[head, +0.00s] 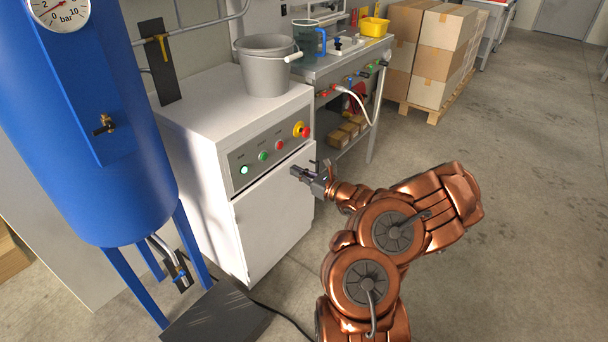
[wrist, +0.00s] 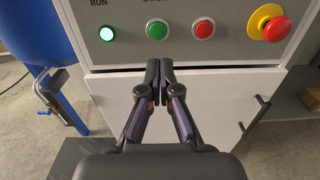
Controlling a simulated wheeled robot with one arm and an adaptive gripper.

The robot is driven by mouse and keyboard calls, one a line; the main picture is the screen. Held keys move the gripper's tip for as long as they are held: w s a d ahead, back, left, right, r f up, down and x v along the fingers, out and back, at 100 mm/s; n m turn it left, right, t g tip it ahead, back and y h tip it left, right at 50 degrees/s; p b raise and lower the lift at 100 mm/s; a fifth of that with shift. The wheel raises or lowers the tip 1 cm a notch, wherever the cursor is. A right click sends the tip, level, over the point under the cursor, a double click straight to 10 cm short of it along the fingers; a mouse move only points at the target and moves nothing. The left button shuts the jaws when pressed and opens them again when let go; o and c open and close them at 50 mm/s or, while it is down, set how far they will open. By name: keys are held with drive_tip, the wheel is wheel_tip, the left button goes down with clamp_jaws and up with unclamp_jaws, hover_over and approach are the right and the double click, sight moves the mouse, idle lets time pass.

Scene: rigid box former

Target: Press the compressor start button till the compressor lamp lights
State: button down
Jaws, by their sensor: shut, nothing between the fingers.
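The compressor cabinet (head: 200,125) is white with a grey control panel (head: 255,150). The green start button (head: 263,156) sits between the lamp and the red button; it also shows in the wrist view (wrist: 157,29). The compressor lamp (head: 244,170), under the word RUN, glows pale green; it is bright in the wrist view (wrist: 106,34). My gripper (head: 296,172) is shut and empty in front of the cabinet. In the wrist view its fingertips (wrist: 160,66) are together, below the green button and apart from it in the picture.
A red stop button (wrist: 203,29) and a red mushroom button on a yellow base (wrist: 272,22) are to the right on the panel. A blue tank (head: 85,130) stands left. A grey bucket (head: 266,70) is on the cabinet. Open floor (head: 520,190) lies right.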

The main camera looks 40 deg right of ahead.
drive_tip(key=shift+v, duration=1.15)
idle(0.5)
